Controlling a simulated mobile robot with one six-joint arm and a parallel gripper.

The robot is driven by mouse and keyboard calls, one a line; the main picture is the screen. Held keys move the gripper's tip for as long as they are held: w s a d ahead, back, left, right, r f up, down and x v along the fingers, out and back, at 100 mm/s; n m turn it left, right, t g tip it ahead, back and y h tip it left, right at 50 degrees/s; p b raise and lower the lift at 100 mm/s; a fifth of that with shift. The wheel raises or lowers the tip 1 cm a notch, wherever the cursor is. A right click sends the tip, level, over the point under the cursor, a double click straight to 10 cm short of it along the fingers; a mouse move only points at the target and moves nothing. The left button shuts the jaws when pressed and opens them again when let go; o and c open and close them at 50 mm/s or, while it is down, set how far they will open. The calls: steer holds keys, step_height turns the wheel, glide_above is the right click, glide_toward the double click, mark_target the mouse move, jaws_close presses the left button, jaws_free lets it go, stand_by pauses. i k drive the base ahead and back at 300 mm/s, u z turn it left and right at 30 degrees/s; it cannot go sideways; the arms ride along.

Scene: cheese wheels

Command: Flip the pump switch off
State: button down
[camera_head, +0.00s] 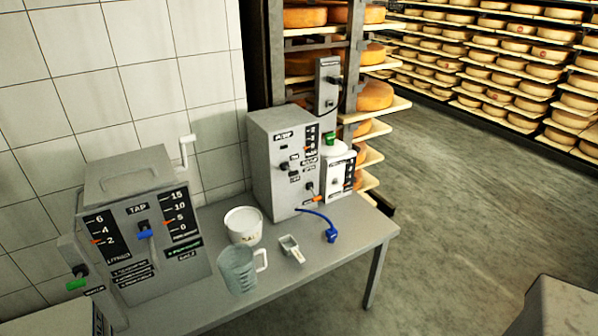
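The pump box (268,180) is a grey upright cabinet on the table, labelled PUMP near its top. A small dark switch (284,167) sticks out of the middle of its front, with small labels beside it. The switch is too small to tell which way it is set. A scale with orange marks runs along the right side of the front. My gripper is not in view.
A grey table (345,262) carries a TAP box (145,215), a white tub (243,222), a clear jug (238,270), a small scoop (290,246), a blue hose (331,235) and a white, green-topped unit (340,172). Cheese racks (500,60) stand behind. Open floor (470,200) lies right.

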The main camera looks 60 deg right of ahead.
mark_target(291, 171)
steer(key=u, duration=0.55)
steer(key=k, duration=0.9)
steer(key=z, duration=0.2)
